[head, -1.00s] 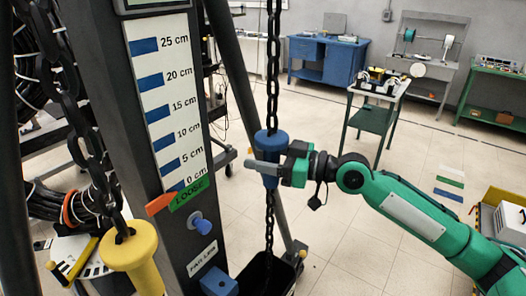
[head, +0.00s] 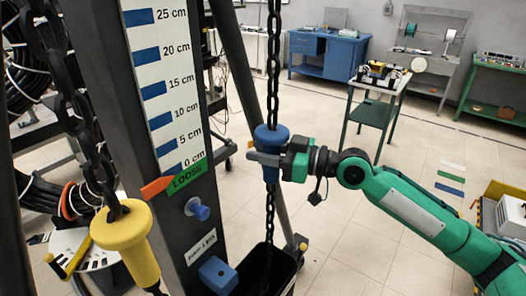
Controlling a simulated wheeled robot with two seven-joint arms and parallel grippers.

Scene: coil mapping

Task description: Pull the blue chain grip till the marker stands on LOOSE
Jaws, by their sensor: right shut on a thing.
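The blue chain grip (head: 270,139) is on the dark chain (head: 273,70) in the middle of the head view. My right gripper (head: 266,158) is shut on the blue grip from the right, with one finger across its front. The orange marker (head: 157,187) is an arrow pointing right at the left end of the green LOOSE label (head: 186,177), just below 0 cm on the scale (head: 158,80). The yellow chain grip (head: 122,235) hangs on its own chain at the lower left. My left gripper is out of view.
A dark post (head: 100,90) bears the scale, a blue knob (head: 200,212) and a blue block (head: 217,275). A black bin (head: 282,274) stands under the chain. A small table (head: 375,107) stands behind; the floor between is clear.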

